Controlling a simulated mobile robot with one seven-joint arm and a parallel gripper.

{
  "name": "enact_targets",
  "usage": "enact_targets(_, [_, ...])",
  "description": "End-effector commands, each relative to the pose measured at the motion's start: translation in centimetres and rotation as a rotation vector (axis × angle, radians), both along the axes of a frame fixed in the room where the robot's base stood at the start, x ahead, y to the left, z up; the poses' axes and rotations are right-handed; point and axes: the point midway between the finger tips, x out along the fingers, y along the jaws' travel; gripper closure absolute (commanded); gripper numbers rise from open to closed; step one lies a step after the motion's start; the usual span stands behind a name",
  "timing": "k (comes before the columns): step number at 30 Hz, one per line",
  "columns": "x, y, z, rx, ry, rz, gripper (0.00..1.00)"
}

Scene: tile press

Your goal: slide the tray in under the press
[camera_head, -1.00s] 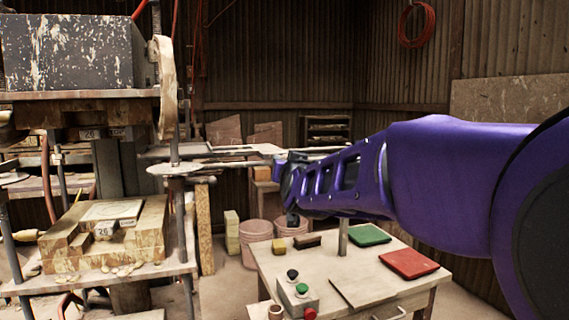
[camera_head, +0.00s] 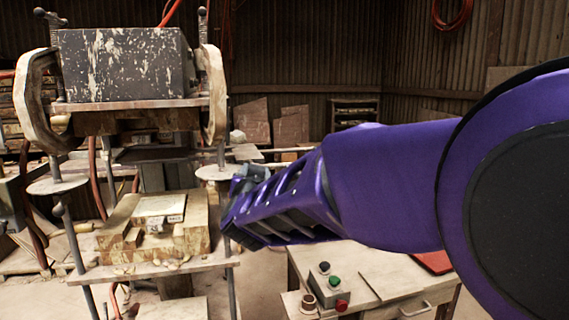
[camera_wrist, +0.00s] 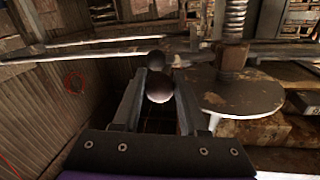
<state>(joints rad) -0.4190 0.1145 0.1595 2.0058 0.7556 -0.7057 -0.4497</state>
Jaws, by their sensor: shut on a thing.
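The press (camera_head: 128,65) stands at the left in the head view, with a heavy scuffed grey block on top. The tray (camera_head: 155,155) seems to be the flat grey plate below the press's upper beam; its right part passes behind the right post. My gripper (camera_head: 243,180) is just right of that post, and its grip is too small to make out there. In the wrist view my gripper (camera_wrist: 156,80) has its fingers close about two dark round knobs, which seem to belong to the tray's handle. How the knobs join the tray is hidden.
A round plate (camera_wrist: 240,95) on a threaded post is close to the right of my fingers. A wooden mould block (camera_head: 185,240) sits on the lower shelf below the tray. A worktable (camera_head: 375,285) with a button box (camera_head: 322,290) is at the lower right.

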Motion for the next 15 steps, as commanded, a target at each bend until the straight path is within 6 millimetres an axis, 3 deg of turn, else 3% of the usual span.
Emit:
enact_targets(12, [-0.17, 0.62, 0.27, 0.002, -0.006, 0.006, 1.0])
enact_targets(13, [-0.17, 0.63, 0.28, 0.002, -0.006, 0.007, 0.53])
enact_targets(15, [-0.18, 0.61, 0.25, 0.002, -0.005, 0.006, 0.4])
